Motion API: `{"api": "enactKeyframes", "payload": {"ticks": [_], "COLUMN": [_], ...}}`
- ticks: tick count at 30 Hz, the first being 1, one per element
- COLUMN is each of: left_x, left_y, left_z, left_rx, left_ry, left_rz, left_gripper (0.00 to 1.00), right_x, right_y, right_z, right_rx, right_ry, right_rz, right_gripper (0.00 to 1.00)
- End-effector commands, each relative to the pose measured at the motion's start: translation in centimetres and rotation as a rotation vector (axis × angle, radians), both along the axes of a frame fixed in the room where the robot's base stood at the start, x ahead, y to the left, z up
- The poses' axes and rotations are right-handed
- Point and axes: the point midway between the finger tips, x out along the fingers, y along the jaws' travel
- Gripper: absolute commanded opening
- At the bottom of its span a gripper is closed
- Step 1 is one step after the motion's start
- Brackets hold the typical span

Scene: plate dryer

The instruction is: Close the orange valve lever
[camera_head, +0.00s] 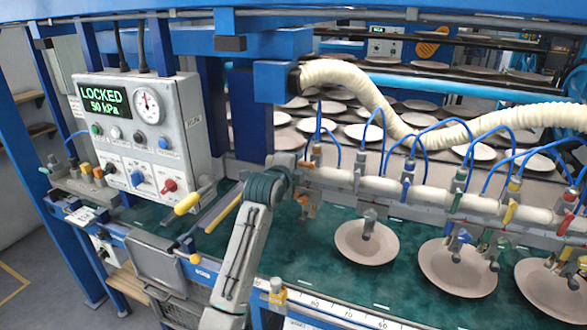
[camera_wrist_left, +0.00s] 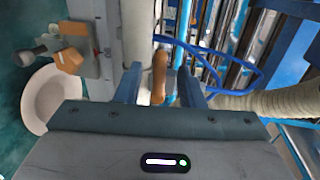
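The orange valve lever (camera_wrist_left: 159,76) shows in the left wrist view, standing between the two fingers of my left gripper (camera_wrist_left: 161,84). Gaps show on both sides of it, so the fingers are open around it and not clamped. In the head view my left gripper (camera_head: 289,170) is at the left end of the white pipe (camera_head: 335,177), and its body hides most of the lever there. An orange fitting (camera_head: 304,203) hangs just below it, also in the left wrist view (camera_wrist_left: 70,60). My right gripper is not in view.
Blue, green, yellow and red levers line the pipe to the right, with thin blue hoses (camera_head: 374,117) above. A thick cream hose (camera_head: 345,76) arches behind. A control box (camera_head: 143,130) reading LOCKED, 50 kPa stands left. Plates (camera_head: 367,248) lie on the green belt below.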

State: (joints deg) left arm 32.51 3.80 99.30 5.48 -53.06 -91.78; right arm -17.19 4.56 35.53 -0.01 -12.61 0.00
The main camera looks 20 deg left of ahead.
Motion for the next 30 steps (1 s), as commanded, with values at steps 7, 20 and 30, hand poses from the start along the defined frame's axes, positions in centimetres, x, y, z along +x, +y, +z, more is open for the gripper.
{"api": "enactKeyframes", "payload": {"ticks": [7,20,30], "left_x": [-3.0,-9.8,-10.5], "left_y": [0.1,0.3,0.3], "left_z": [0.3,1.8,2.0], "left_rx": [0.001,0.001,0.0], "left_ry": [-0.003,0.0,0.001], "left_rz": [0.0,0.0,0.0], "left_gripper": [0.35,0.35,0.35], "right_x": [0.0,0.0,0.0], "right_y": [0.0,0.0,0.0], "right_z": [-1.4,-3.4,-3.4], "right_rx": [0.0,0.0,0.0], "right_ry": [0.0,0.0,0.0], "right_rz": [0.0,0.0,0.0], "right_gripper": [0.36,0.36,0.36]}}
